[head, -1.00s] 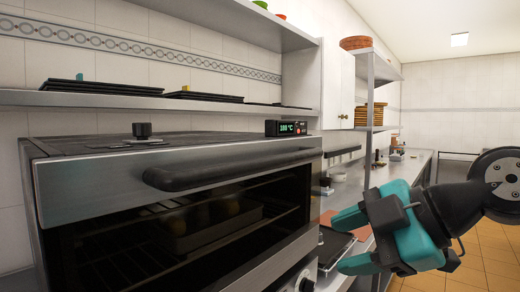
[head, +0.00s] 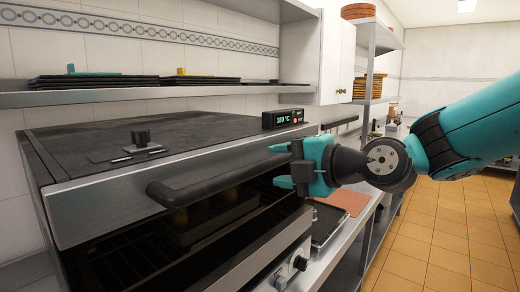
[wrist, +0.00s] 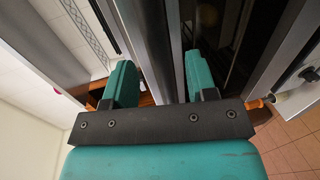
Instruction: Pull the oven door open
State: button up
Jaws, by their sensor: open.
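The oven (head: 150,200) stands at the left in the head view, with a steel body and a dark glass door (head: 140,262) that looks shut. A long black bar handle (head: 215,180) runs across the upper front. My teal gripper (head: 282,165) is open at the handle's right end, one finger above the bar's level and one below. I cannot tell whether it touches the bar. In the wrist view, my gripper (wrist: 160,82) has its two fingers apart, with a steel strip and dark glass beyond them.
A shelf (head: 120,97) with dark trays runs above. A counter with a tray (head: 325,225) lies right of the oven. The tiled floor (head: 430,235) at the right is clear.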

aim_at(272, 163)
jog(key=p+x, duration=0.2)
jog(key=x, duration=0.2)
jog(key=shift+w+a, duration=0.2)
jog(key=shift+a, duration=0.05)
jog(key=shift+w+a+f, duration=0.2)
jog(key=shift+w+a, duration=0.15)
jog(key=shift+a, duration=0.15)
grip_shut()
jog(key=shift+f, duration=0.1)
